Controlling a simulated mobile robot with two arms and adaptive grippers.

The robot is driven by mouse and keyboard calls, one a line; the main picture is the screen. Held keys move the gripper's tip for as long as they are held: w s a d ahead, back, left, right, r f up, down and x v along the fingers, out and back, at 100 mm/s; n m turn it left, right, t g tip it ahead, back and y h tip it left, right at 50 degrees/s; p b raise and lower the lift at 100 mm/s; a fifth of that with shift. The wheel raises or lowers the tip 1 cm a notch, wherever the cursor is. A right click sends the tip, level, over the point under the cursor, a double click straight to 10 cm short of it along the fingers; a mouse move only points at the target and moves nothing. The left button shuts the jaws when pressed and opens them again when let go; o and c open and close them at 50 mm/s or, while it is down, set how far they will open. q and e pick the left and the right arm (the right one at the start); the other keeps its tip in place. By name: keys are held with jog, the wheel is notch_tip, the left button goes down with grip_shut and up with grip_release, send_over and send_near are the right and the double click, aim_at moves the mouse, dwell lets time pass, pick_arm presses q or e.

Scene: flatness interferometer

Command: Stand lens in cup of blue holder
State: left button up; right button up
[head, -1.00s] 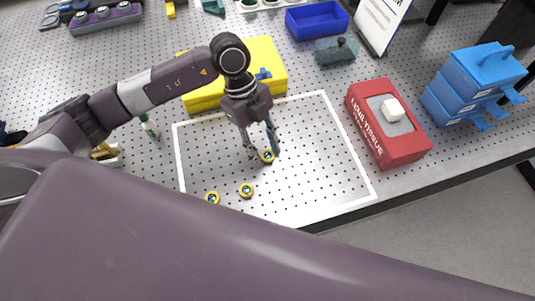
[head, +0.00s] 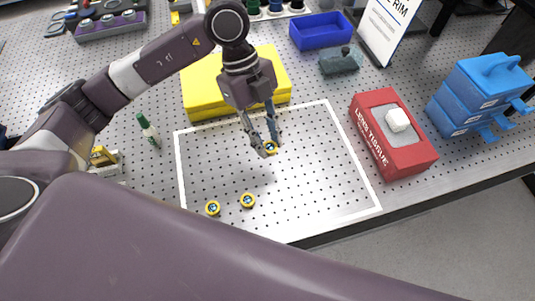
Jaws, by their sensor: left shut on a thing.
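My left gripper (head: 265,152) is shut on a yellow-rimmed lens (head: 271,147) and holds it over the white-outlined area of the perforated bench. A yellow block (head: 205,90) stands behind the gripper. The blue piece seen on it earlier is now hidden behind my left arm, and I cannot make out a cup. My right gripper is not in view.
A red lens tissue box (head: 405,155) stands right of the outline, with blue stacked drawers (head: 480,95) beyond it. A blue bin (head: 320,32) and a grey-green block (head: 340,62) are at the back. The outlined area's right half is clear.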

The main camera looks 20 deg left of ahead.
aim_at(268, 144)
pick_arm(q)
notch_tip(268, 144, up, 12)
jog(key=b, duration=0.1)
jog(key=w+a+f+n+t+y, duration=0.2)
jog(key=a+f+n+t, duration=0.1)
jog(key=n, duration=0.9)
jog(key=w+a+f+n+t+y, duration=0.1)
jog(key=w+a+f+n+t, duration=0.1)
jog(key=n, duration=1)
notch_tip(268, 144, down, 2)
jog(key=shift+w+a+f+t+y, duration=0.2)
jog(key=shift+w+a+t+y, duration=0.2)
jog(key=shift+a+t, duration=0.5)
jog(key=shift+w, duration=0.1)
